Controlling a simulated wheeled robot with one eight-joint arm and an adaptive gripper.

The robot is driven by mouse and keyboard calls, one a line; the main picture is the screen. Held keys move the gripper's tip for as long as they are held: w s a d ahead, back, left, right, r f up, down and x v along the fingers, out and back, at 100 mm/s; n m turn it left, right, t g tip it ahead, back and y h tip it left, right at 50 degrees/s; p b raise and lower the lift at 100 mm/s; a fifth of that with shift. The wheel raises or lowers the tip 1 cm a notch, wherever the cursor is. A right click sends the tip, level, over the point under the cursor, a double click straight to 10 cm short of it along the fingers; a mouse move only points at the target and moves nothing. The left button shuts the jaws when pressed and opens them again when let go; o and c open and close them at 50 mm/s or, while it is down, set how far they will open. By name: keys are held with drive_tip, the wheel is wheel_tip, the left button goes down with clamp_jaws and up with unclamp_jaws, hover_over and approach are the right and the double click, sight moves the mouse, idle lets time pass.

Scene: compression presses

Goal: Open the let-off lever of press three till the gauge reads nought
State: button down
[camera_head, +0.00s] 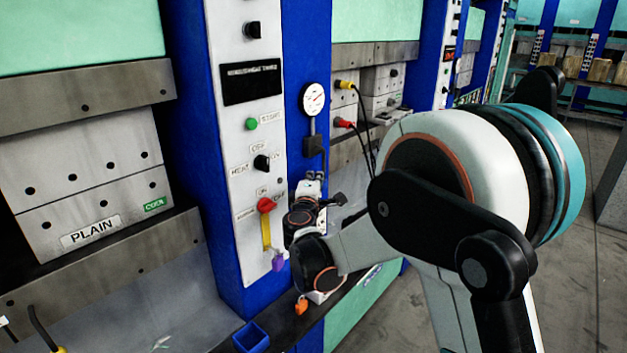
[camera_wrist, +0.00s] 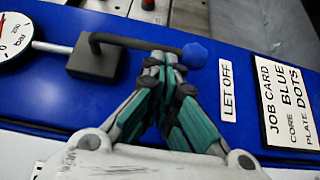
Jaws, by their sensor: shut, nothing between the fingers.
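The pressure gauge (camera_head: 313,99) is a white round dial on the blue column; its reading is too small to make out. In the wrist view only the right part of the gauge (camera_wrist: 18,38) shows, so I cannot read it. Below it in the head view is the black valve block (camera_head: 312,145), also in the wrist view (camera_wrist: 93,62). A dark lever (camera_wrist: 130,41) runs from the block to a blue knob (camera_wrist: 195,55). My gripper (camera_wrist: 163,60) is shut and empty, its fingertips at the lever just short of the knob; I cannot tell whether they touch. A LET OFF label (camera_wrist: 227,90) is beside the knob.
A job card (camera_wrist: 288,103) is beside the label. The white control panel (camera_head: 240,130) has a green button (camera_head: 251,124), a black knob (camera_head: 262,162) and a red switch (camera_head: 266,205). A small blue bin (camera_head: 251,337) is below.

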drive_tip(key=shift+w+d, duration=0.1)
drive_tip(key=shift+w+d+f+b, duration=0.25)
drive_tip(key=shift+w+d+b, duration=0.1)
drive_tip(key=shift+w+d, duration=0.5)
drive_tip(key=shift+w+d+f+b, duration=0.2)
drive_tip(key=shift+w+d+b, duration=0.3)
drive_tip(key=shift+w, duration=0.55)
drive_tip(key=w+d+r, duration=0.1)
drive_tip(key=w+d+r+p, duration=0.1)
drive_tip(key=w+d, duration=0.1)
drive_tip(key=shift+w, duration=0.25)
drive_tip(key=s+f+b, duration=0.1)
drive_tip(key=s+f, duration=0.5)
drive_tip(key=f, duration=0.5)
drive_tip(key=shift+s+d, duration=0.35)
drive_tip(key=shift+d, duration=0.05)
